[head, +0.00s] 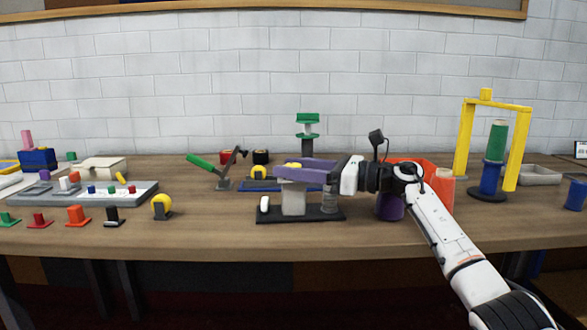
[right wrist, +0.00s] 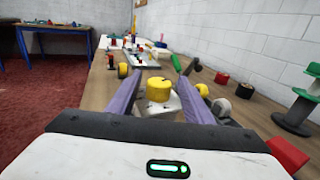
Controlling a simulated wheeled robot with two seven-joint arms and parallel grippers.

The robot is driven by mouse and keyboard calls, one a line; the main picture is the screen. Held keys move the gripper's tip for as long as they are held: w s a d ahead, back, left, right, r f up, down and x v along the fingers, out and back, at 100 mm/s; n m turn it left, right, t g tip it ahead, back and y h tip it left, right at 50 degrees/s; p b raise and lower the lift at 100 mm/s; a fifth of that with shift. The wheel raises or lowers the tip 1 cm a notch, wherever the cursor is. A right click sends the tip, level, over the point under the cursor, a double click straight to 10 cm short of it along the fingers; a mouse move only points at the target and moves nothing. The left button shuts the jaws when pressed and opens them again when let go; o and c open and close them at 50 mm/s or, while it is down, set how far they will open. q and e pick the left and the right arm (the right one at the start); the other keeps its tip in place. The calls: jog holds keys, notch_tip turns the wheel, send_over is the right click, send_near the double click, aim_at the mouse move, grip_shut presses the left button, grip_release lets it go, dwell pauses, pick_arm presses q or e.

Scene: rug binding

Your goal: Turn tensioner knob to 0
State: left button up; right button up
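A yellow knob (right wrist: 158,90) with a small dark mark on top sits on a white-grey block in the right wrist view; I cannot read any scale on it. In the head view only a sliver of the knob (head: 293,165) shows above the purple fingers. It tops a grey post (head: 293,199) on a black base (head: 300,214). My right gripper (head: 283,170) reaches in from the right at knob height. In the right wrist view its two purple fingers (right wrist: 157,78) are spread on either side of the knob, with gaps visible. My left gripper is not in view.
A green-handled lever (head: 203,161) stands behind left. An orange bin (head: 410,165) and purple cylinder (head: 391,208) are by my right forearm. A yellow frame (head: 515,150) with a green spool (head: 497,142) stands right. A grey board (head: 100,200) lies left. Small coloured pieces line the front left.

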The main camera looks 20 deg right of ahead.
aim_at(294, 165)
jog(key=shift+r, duration=0.1)
notch_tip(294, 165, up, 10)
jog(key=shift+f+p, duration=0.1)
jog(key=shift+p, duration=0.95)
